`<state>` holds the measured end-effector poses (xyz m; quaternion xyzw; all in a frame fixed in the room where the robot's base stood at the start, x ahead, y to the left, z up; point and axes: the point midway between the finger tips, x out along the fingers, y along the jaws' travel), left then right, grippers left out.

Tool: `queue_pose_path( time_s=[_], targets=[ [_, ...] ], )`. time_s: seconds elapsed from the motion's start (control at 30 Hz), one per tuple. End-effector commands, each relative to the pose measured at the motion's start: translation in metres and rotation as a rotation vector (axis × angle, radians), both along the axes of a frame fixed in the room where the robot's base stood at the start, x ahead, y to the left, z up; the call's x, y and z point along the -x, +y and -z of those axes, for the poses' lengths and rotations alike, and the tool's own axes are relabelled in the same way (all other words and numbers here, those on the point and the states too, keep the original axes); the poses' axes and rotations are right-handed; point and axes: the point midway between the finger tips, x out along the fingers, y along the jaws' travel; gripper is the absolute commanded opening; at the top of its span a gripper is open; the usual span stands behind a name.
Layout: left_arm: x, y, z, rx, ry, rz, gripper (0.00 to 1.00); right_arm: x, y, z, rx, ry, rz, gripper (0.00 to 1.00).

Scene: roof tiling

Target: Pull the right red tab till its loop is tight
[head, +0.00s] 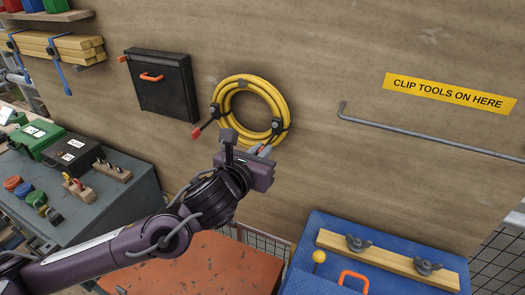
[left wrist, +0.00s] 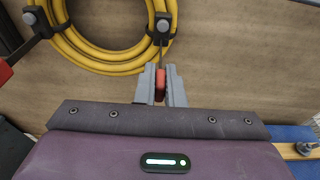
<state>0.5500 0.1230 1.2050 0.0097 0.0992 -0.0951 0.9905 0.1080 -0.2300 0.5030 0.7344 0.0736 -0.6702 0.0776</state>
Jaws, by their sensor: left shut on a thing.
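A coil of yellow hose (head: 283,108) hangs on the wooden wall, held by dark loops. It also shows at the top of the left wrist view (left wrist: 95,55). The right loop (left wrist: 162,24) has a thin dark strap running straight down to the right red tab (left wrist: 160,86). My left gripper (head: 264,151) is below the coil's right side, shut on this tab; its two grey fingers (left wrist: 160,88) sit on either side of it. The left red tab (head: 196,133) hangs free at the coil's lower left. How snugly the right loop grips the hose I cannot tell. My right gripper is out of view.
A black case (head: 160,95) with an orange handle is on the wall left of the coil. A grey rail (head: 430,140) runs along the wall at right. A blue box (head: 320,230) with a wooden bar stands below right. The wall between coil and rail is clear.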

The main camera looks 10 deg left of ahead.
Motion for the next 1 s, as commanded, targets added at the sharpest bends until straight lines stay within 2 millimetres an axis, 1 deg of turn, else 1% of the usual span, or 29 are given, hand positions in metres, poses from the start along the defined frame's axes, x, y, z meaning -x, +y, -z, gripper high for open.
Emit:
queue_pose_path(
  time_s=[0.13,0.17,0.33,0.37,0.53,0.57,0.7,1.0],
  targets=[
    [0.0002,0.0,0.0006,-0.002,0.002,-0.001,0.0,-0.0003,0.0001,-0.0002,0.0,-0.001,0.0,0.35],
    [0.0002,0.0,0.0007,-0.002,0.002,-0.001,0.1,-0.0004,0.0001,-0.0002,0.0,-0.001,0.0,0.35],
    [0.0001,0.0,0.0005,-0.001,0.002,0.0,0.32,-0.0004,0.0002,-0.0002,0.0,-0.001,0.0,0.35],
    [0.0001,0.0,0.0004,-0.001,0.002,0.0,0.34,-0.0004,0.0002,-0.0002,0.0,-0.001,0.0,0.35],
    [0.0,-0.0001,0.0002,0.0,0.001,0.0,0.34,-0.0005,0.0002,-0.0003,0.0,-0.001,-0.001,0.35],
    [-0.0001,-0.0001,0.0001,0.0,0.001,0.0,0.37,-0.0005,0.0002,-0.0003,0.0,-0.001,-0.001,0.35],
    [-0.0001,-0.0001,0.0,0.0,0.001,0.0,0.55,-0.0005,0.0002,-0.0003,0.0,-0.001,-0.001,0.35],
    [0.0009,0.0001,0.0003,0.0,0.0,0.0,0.56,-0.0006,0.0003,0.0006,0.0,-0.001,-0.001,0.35]
  ],
)
